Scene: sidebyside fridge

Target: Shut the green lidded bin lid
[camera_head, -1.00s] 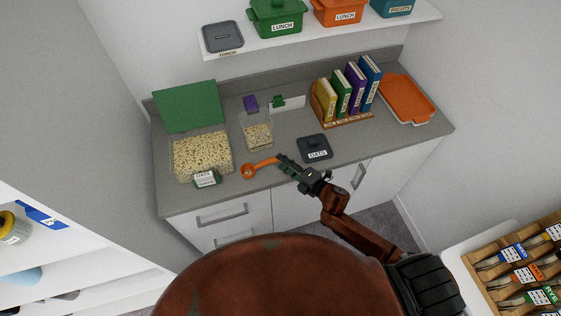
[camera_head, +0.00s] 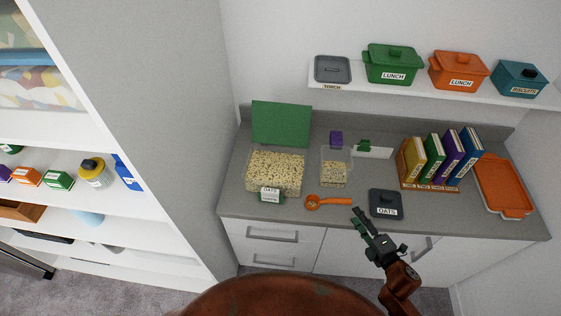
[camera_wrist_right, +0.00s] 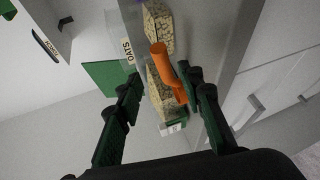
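The green lidded bin (camera_head: 274,174) is a clear box filled with oats at the left of the counter. Its green lid (camera_head: 281,124) stands open, raised along the bin's back edge. A green-and-white label piece (camera_head: 270,194) is at its front. In the right wrist view the green lid (camera_wrist_right: 108,78) shows beyond the fingers. My right gripper (camera_head: 358,216) is at the counter's front edge, right of the bin, near the end of an orange scoop's handle. In the wrist view my right gripper (camera_wrist_right: 160,78) has its fingers apart, with nothing visibly clamped. My left gripper is not in view.
The orange scoop (camera_head: 326,202) lies between bin and gripper. Beside the bin stands a smaller clear oats container (camera_head: 334,173). A dark OATS lid (camera_head: 386,203), a book rack (camera_head: 429,187) and an orange tray (camera_head: 502,186) are to the right. A white shelf (camera_head: 410,94) hangs above.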

